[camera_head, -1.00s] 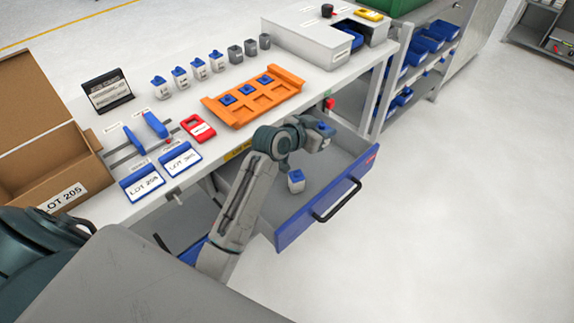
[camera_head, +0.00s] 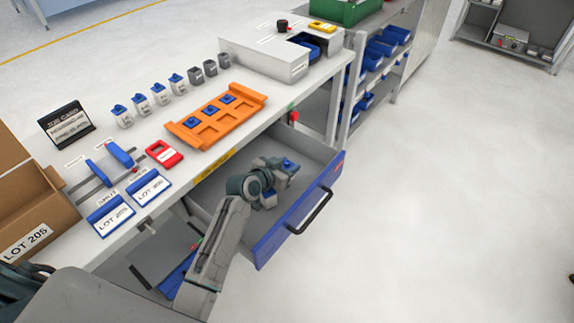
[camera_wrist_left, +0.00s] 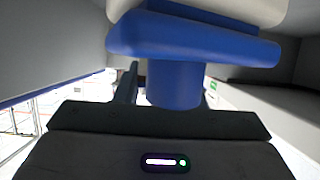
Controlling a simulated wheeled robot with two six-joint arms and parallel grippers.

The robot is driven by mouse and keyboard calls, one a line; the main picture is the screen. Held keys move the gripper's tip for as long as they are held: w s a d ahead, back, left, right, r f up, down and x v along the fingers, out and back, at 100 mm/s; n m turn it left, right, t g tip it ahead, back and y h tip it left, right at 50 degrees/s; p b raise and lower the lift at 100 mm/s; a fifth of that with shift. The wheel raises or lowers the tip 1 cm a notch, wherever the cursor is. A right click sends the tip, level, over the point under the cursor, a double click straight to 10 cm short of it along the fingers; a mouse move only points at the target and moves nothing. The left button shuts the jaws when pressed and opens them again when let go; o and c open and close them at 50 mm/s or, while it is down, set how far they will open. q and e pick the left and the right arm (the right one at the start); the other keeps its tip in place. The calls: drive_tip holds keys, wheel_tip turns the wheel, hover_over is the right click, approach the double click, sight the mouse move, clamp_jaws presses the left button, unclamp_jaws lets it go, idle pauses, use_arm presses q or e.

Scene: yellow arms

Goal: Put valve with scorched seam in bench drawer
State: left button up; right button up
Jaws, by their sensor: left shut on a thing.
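My left gripper (camera_head: 283,171) is inside the open bench drawer (camera_head: 310,208), low between its walls. It is shut on a valve (camera_head: 290,163) with a blue top and pale body. In the left wrist view the held valve (camera_wrist_left: 175,82) fills the upper middle, its blue stem between the dark fingers. No scorched seam can be made out on it. I cannot tell whether the held valve touches the drawer floor.
On the bench are an orange tray (camera_head: 216,120) holding blue-topped parts, a row of several white and grey valves (camera_head: 158,94), a red-framed label (camera_head: 164,154), two LOT bins (camera_head: 149,187) and a cardboard box (camera_head: 40,216). The drawer's front and right part is clear.

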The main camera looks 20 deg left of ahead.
use_arm(q)
drive_tip(key=shift+f+b, duration=0.4)
drive_tip(key=shift+f, duration=0.2)
drive_tip(key=o, duration=1)
drive_tip(key=shift+s, duration=0.1)
drive_tip(key=shift+f, duration=0.1)
drive_tip(key=shift+r+p, duration=0.55)
drive_tip(key=shift+r, duration=0.05)
drive_tip(key=shift+s+a, duration=0.2)
drive_tip(key=shift+s, duration=0.1)
drive_tip(key=v, duration=0.4)
drive_tip(key=b+v, duration=0.1)
drive_tip(key=v, duration=0.1)
drive_tip(key=shift+s+r, duration=0.3)
drive_tip(key=shift+r, duration=0.15)
